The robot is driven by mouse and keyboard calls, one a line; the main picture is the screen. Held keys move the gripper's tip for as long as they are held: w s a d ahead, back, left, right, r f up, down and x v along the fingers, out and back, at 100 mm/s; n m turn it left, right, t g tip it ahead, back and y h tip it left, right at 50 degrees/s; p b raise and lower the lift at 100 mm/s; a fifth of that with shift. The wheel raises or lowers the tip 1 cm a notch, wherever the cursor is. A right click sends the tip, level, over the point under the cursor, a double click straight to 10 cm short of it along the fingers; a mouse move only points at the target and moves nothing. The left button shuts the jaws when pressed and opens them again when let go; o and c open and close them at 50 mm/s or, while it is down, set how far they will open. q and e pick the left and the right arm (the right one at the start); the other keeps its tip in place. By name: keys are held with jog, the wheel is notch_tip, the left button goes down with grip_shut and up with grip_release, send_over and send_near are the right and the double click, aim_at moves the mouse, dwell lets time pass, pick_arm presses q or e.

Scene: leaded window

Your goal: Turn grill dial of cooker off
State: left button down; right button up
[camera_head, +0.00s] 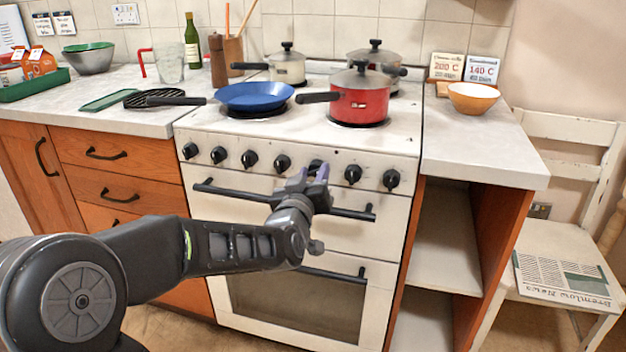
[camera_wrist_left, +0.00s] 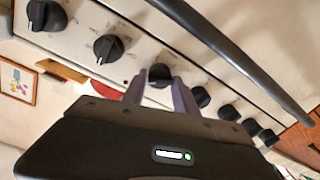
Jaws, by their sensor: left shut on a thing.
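The white cooker (camera_head: 225,172) has a row of several black dials along its front panel. My left gripper (camera_head: 315,175) is at the third dial from the right (camera_head: 317,165), partly covering it. In the left wrist view that dial (camera_wrist_left: 159,72) sits between the two fingers of my left gripper (camera_wrist_left: 160,88), which is shut on it. The two dials to its right (camera_head: 353,174) (camera_head: 391,180) stand free. The panel markings are too small to read, so I cannot tell which dial is the grill's. My right gripper is not in view.
A black oven handle (camera_head: 235,193) runs just below the dials, close under my left gripper. A red pan (camera_head: 360,105), a blue frying pan (camera_head: 253,96) and two grey-lidded pots stand on the hob. A chair with a newspaper (camera_head: 565,278) stands at the right.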

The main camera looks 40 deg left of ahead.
pick_arm(q)
jog(key=n+b, duration=0.4)
jog(key=n, duration=0.1)
jog(key=shift+f, duration=0.1)
jog(key=n+b, duration=0.3)
jog(key=n, duration=0.1)
jog(key=shift+h+b, duration=0.35)
jog(key=shift+h, duration=0.05)
jog(key=shift+r+n+b, duration=0.2)
jog(key=shift+n+b, duration=0.5)
jog(key=shift+n, duration=0.7)
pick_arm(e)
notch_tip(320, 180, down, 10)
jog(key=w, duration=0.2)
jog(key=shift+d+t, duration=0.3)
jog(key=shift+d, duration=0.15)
pick_arm(q)
jog(key=c, duration=1)
grip_release()
